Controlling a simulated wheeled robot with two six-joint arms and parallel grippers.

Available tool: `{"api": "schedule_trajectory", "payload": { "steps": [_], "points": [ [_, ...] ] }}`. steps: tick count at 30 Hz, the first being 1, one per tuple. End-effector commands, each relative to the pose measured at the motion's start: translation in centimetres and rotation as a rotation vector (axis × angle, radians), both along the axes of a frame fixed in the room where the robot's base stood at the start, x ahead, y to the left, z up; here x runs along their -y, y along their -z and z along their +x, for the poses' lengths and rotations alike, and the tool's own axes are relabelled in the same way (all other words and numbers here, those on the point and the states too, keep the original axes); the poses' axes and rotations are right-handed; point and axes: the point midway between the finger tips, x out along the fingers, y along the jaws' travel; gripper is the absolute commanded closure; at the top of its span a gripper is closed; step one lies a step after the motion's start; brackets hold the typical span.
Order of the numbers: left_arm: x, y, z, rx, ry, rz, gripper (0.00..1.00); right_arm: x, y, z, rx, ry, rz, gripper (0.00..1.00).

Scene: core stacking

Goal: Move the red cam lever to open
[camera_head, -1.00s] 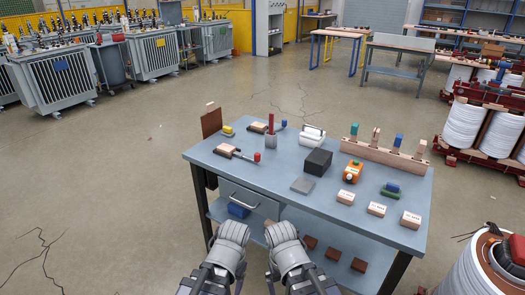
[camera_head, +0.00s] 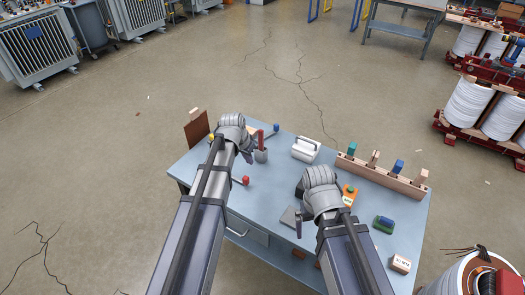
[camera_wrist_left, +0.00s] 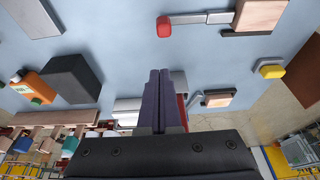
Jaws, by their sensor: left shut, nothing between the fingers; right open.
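The red cam lever shows in the head view as a red knob (camera_head: 246,180) near the table's left side. In the left wrist view its red knob (camera_wrist_left: 164,27) ends a grey rod, which runs level to a wooden block (camera_wrist_left: 262,14). My left gripper (camera_head: 248,156) is shut and empty, above the table and just beyond the knob. In the left wrist view its dark fingers (camera_wrist_left: 160,88) are together and apart from the lever. My left forearm hides the lever's block in the head view. My right gripper (camera_head: 299,224) is open and empty over the table's front middle.
A red upright piece (camera_head: 261,139) in a grey cup (camera_head: 261,156) stands close to the left gripper. A blue-knobbed lever (camera_head: 276,127) lies behind it. A white device (camera_head: 305,149) and a wooden rack (camera_head: 382,177) stand further right. A black box (camera_wrist_left: 68,78) shows in the wrist view.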

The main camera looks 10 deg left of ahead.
Motion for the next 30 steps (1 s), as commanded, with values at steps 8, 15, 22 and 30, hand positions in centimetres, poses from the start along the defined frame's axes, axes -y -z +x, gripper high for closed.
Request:
{"api": "schedule_trajectory", "payload": {
  "steps": [8,15,22,30],
  "points": [
    [-0.6,-0.6,0.7,0.014,-0.004,-0.006,1.00,-0.1,-0.5,0.0,0.000,-0.003,0.001,0.00],
    [-0.4,0.4,1.0,0.013,-0.003,-0.006,1.00,-0.1,0.5,0.0,-0.001,-0.003,0.001,0.00],
    [-0.2,3.0,1.8,0.013,-0.003,-0.006,1.00,-0.1,3.1,0.0,-0.001,-0.003,0.001,0.00],
    [0.3,6.9,3.0,0.013,-0.003,-0.006,1.00,-0.1,7.0,0.0,-0.001,-0.003,0.001,0.00]
  ]
}}
